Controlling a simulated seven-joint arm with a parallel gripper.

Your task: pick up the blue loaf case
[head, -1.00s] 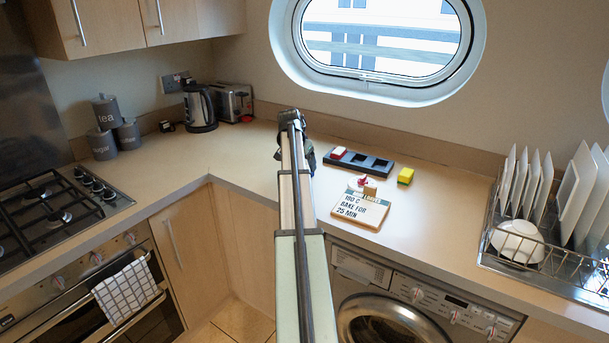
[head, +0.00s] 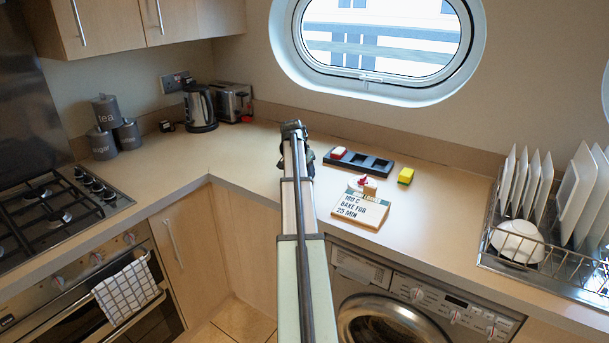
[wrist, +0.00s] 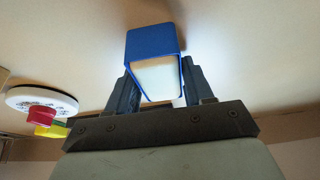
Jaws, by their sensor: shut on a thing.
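The blue loaf case (wrist: 152,42) is a blue box with a pale inner face, between the two fingers in the wrist view. My gripper (wrist: 155,88) is shut on it, with one dark finger against each side. In the head view my arm's end (head: 293,132) is over the counter, left of the dark tray. The arm hides the fingers and the blue case there.
A dark tray (head: 376,168) has a red-and-white block (head: 339,153) at its left end. A yellow block (head: 405,176) lies to its right. A recipe board (head: 358,209) lies in front, with small red and tan items.

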